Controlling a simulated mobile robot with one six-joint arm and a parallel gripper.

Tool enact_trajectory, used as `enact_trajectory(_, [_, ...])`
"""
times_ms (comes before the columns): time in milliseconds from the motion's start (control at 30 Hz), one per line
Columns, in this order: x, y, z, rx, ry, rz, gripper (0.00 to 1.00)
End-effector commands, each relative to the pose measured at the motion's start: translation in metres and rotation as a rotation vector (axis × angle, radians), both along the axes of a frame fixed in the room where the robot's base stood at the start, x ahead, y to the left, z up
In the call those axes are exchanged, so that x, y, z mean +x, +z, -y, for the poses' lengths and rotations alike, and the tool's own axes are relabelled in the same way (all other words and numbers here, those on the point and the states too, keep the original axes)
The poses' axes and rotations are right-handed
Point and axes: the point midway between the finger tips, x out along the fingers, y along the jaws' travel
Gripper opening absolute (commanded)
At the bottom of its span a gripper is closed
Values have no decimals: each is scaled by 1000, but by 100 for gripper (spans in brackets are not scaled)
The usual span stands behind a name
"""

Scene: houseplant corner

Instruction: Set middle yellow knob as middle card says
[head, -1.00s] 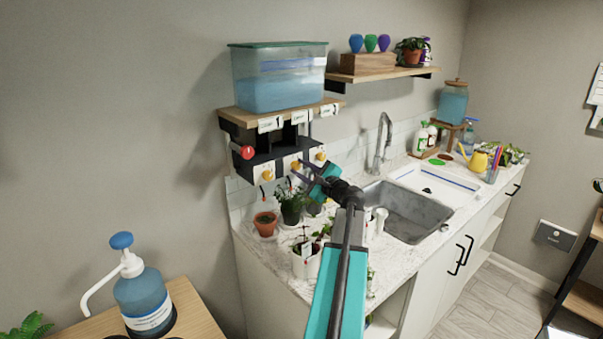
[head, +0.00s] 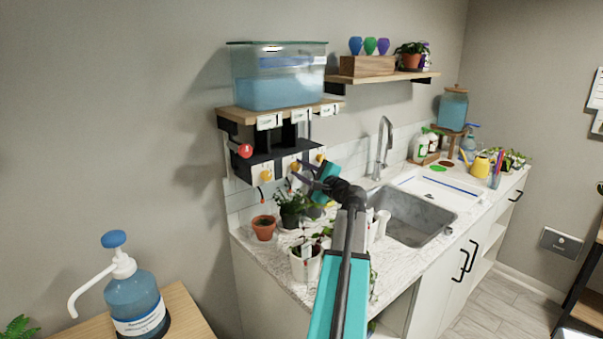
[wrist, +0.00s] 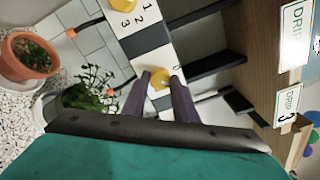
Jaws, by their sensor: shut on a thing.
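The middle yellow knob (wrist: 160,77) sits on the white front strip of the dispenser. My gripper (wrist: 160,82) is shut on it, one purple finger on each side; in the head view my gripper (head: 299,172) is at the same place. A small mark shows beside the knob, but the fingers hide most of its dial. The middle card (wrist: 292,36) reads "DRIP"; its number is cut off or unclear. The right card (wrist: 288,105) reads "DRIP 3". The left yellow knob (wrist: 122,4) has dial numbers beside it.
A water tank (head: 276,88) stands above the dispenser, which has a red knob (head: 246,151) at its left. Potted plants stand below, including a terracotta pot (head: 264,230). The sink (head: 405,215) lies right of my arm.

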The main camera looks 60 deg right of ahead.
Motion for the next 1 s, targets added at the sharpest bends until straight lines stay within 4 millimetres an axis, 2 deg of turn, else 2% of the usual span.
enact_trajectory(133, [0, 1, 0, 1, -1, 1, 4])
enact_trajectory(167, [0, 1, 0, 1, -1, 1, 28])
enact_trajectory(267, [0, 1, 0, 1, -1, 1, 45])
enact_trajectory(667, [-2, 0, -1, 1, 0, 0, 45])
enact_trajectory(867, [-14, -1, -6, 1, -1, 1, 45])
enact_trajectory(1000, [-31, -2, -13, 1, -1, 1, 45])
